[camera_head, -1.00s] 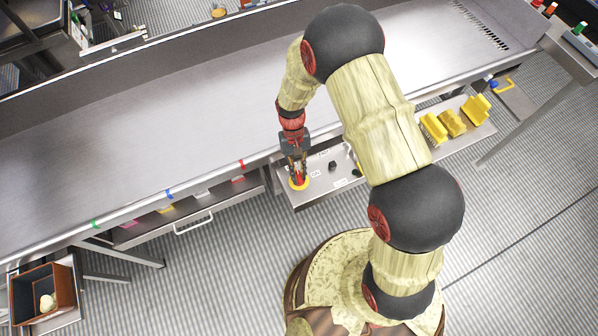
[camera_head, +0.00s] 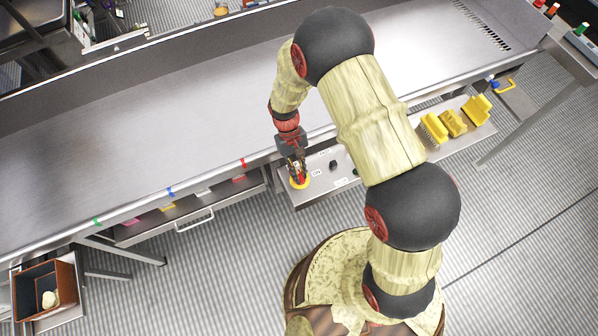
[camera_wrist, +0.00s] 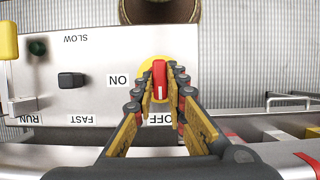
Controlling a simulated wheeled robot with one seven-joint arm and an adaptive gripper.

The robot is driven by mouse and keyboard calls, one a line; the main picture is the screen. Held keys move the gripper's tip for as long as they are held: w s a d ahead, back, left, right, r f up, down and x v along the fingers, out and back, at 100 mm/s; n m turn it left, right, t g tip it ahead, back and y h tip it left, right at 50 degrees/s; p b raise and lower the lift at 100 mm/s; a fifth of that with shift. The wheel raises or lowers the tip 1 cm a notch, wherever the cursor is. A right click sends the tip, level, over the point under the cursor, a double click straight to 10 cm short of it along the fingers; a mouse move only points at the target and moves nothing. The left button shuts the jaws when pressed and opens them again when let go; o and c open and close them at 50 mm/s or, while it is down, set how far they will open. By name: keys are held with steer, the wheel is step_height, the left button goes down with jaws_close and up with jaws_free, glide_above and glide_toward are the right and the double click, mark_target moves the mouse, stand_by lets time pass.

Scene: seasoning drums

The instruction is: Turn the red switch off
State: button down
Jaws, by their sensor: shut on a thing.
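The red switch (camera_wrist: 159,80) sits on a yellow round base (camera_wrist: 147,72) on a grey control panel (camera_head: 318,196). In the wrist view an "ON" label lies left of the switch and an "OFF" label (camera_wrist: 160,118) lies below it, partly covered by the fingers. The switch handle points up and down in that view, its lower end toward "OFF". My gripper (camera_wrist: 163,90) has its fingers on both sides of the handle, shut on it. In the head view my gripper (camera_head: 298,178) reaches down to the switch, which it partly hides.
A black knob (camera_wrist: 71,80) and a green button (camera_wrist: 38,47) sit on the same panel, left of the switch in the wrist view. The long metal table (camera_head: 150,130) runs behind the panel. Yellow brushes (camera_head: 453,123) stand on a shelf to the right.

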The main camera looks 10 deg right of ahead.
steer(key=c, duration=1.8)
jaws_free()
steer(key=shift+s+d+f, duration=0.1)
steer(key=shift+s+f, duration=0.15)
steer(key=shift+s, duration=0.05)
steer(key=shift+w+r, duration=0.2)
steer(key=shift+w+r, duration=0.1)
steer(key=shift+r, duration=0.1)
steer(key=v, duration=1.1)
steer(key=shift+w+r, duration=0.15)
